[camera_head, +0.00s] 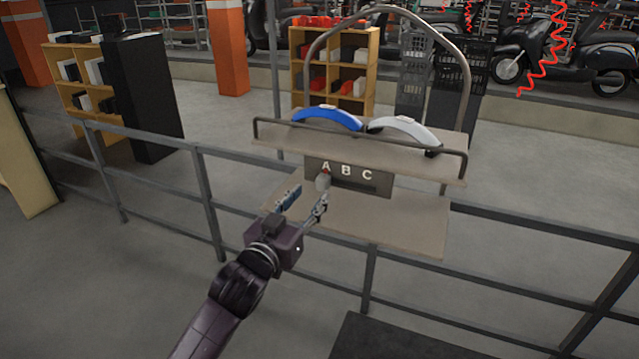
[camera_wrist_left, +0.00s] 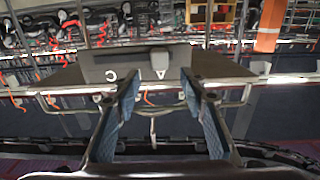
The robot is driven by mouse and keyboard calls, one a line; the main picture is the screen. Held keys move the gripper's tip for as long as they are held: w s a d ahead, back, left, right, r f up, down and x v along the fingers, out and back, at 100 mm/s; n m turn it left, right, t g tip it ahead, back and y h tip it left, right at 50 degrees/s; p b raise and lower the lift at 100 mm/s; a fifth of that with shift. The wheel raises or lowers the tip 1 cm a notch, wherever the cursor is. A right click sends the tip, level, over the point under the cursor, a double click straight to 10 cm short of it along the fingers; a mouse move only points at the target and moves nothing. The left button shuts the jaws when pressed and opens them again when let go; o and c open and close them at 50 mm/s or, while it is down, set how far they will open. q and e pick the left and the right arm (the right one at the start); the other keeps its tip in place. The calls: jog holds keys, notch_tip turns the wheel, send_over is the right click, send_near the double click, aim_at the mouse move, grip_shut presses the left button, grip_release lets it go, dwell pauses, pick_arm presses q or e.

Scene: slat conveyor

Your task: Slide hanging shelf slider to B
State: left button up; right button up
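The hanging shelf (camera_head: 300,148) has a dark slider panel (camera_head: 350,184) on its front, marked A, B and C from left to right. The slider's grey knob (camera_head: 322,182) stands below the letter A. My left gripper (camera_head: 305,203) is open and empty in front of the panel, just short of the knob. In the left wrist view, turned upside down, the knob (camera_wrist_left: 160,56) lies beyond and between the spread fingertips (camera_wrist_left: 160,80), in line with A. I see no contact with it. My right gripper is not in view.
A blue curved part (camera_head: 328,119) and a white one (camera_head: 405,131) lie on the upper shelf behind its rail. The lower board (camera_head: 390,222) juts out beneath the panel. A grey railing (camera_head: 540,235) runs across in front. A dark cabinet (camera_head: 143,95) stands far left.

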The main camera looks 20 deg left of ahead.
aim_at(320, 183)
pick_arm(q)
jog(key=w+p, duration=0.1)
jog(key=w, duration=0.5)
jog(key=shift+w+d, duration=0.1)
jog(key=shift+w, duration=0.2)
grip_shut()
